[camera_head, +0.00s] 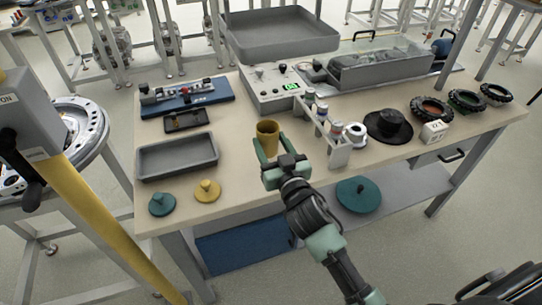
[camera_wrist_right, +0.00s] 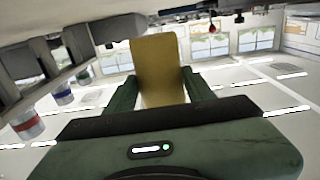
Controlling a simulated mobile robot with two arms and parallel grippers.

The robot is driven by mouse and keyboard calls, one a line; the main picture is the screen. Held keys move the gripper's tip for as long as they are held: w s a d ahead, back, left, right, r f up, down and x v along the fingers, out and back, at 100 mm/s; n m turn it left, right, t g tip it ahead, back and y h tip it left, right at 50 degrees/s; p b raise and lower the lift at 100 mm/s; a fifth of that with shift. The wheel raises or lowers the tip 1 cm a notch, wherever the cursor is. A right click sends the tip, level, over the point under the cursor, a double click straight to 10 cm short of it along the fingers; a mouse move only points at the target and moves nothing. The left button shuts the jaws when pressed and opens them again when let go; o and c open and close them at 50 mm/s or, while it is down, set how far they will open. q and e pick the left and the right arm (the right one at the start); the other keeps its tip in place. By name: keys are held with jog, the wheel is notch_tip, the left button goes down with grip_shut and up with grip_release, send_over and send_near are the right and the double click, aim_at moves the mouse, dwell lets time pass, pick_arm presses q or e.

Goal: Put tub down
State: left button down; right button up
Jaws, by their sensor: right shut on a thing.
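The tub (camera_head: 267,133) is a small yellow-brown cup, upright, near the middle of the workbench's front part in the head view. My right gripper (camera_head: 269,150) is shut on it from the front side. In the right wrist view the tub (camera_wrist_right: 158,68) stands between the two green fingers (camera_wrist_right: 160,92). I cannot tell whether the tub's base touches the tabletop. My left gripper is not in view.
A grey tray (camera_head: 177,156) lies left of the tub, with teal (camera_head: 162,204) and yellow (camera_head: 207,191) knobbed lids in front. A small rack with jars (camera_head: 338,150) stands close on the right. A scale (camera_head: 272,92) is behind. Bare tabletop (camera_head: 238,165) lies between tray and gripper.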

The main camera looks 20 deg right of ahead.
aim_at(271, 155)
jog(key=shift+f+b, duration=0.35)
jog(key=shift+f, duration=1.7)
jog(key=shift+f, duration=0.2)
jog(key=o, duration=1.5)
jog(key=shift+c, duration=0.2)
jog(key=shift+r, duration=0.1)
